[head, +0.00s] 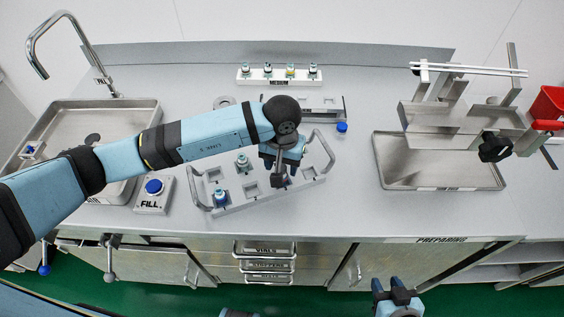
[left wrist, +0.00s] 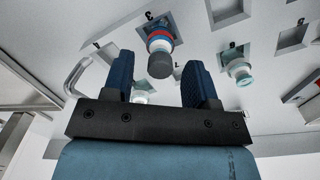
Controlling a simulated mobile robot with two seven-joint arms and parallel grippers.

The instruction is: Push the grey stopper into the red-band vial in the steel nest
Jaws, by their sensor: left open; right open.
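The red-band vial (left wrist: 159,37) stands in a square opening marked 3 in the left wrist view, with blue below its red band. The grey stopper (left wrist: 160,66) is on its top end; how deep it sits I cannot tell. My left gripper (head: 281,165) is open over the right part of the white rack (head: 256,203). In the left wrist view its fingers stand apart on either side of the stopper, with no clear contact. The head view mostly hides this vial behind the gripper. My right gripper (head: 398,298) is open, low in front of the counter, away from the rack.
A white MEDIUM holder (head: 279,80) with several vials is behind. The FILL button (head: 154,187) and sink are left; a steel tray (head: 440,184) with a stand is right.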

